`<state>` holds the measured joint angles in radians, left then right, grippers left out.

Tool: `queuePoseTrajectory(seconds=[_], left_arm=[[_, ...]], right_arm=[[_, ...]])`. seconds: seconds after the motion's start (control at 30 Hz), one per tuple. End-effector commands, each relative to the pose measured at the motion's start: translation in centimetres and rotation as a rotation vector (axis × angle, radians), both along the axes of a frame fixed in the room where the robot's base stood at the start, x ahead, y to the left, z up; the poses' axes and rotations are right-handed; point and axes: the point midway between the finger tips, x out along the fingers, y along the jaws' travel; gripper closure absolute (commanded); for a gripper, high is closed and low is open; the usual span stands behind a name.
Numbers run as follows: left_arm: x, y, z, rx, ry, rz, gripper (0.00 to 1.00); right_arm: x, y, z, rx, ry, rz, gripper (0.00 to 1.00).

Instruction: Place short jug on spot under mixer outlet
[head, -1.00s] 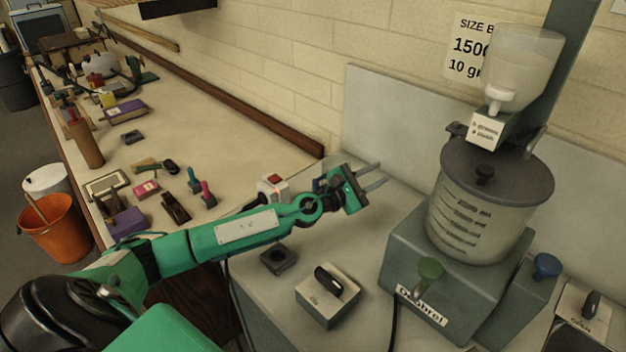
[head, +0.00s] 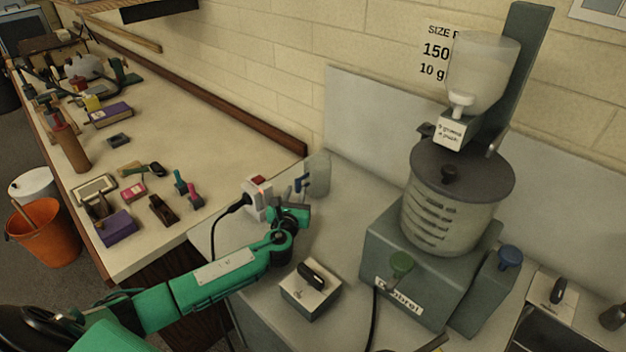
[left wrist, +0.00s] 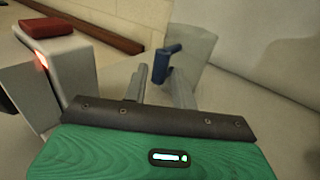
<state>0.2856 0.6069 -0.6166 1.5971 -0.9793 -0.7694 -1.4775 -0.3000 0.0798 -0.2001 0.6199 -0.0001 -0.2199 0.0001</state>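A clear jug (head: 319,174) with a blue handle stands upright near the back wall panel; it also shows in the left wrist view (left wrist: 194,48). My left gripper (head: 302,188) is just in front of it, on the handle side. In the left wrist view its two fingers (left wrist: 158,78) are apart, pointing at the blue handle. I cannot tell whether they touch it. The mixer (head: 452,205) has a green tap knob (head: 401,263) at its front and a blue knob (head: 510,257) at its right. The outlet and the spot under it are not clearly visible. My right gripper is not identifiable.
A white box with a red switch (head: 258,197) stands close left of my left gripper. A small box with a black knob (head: 311,290) sits before the mixer. A dark cable (head: 375,318) hangs near the tap. The bench at left (head: 185,135) holds several tools.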

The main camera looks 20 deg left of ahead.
Motion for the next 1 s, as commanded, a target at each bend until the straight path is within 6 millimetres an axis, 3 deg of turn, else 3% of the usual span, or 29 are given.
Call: queuePoseTrajectory(seconds=[0.27,0.6,0.73,1.0], left_arm=[[3.4,0.9,0.2,0.001,-0.002,0.001,0.73],[3.9,1.0,0.1,0.0,-0.001,-0.001,0.73],[3.9,1.0,0.1,0.001,-0.002,-0.001,0.99],[3.9,1.0,0.1,0.001,-0.002,0.0,1.0]], right_arm=[[0.0,0.0,1.0,0.0,0.0,0.0,0.64],[0.0,0.1,1.0,0.001,0.0,-0.001,0.64],[0.0,0.1,1.0,0.001,0.0,-0.001,0.64],[0.0,0.1,1.0,0.001,0.0,-0.001,0.64]])
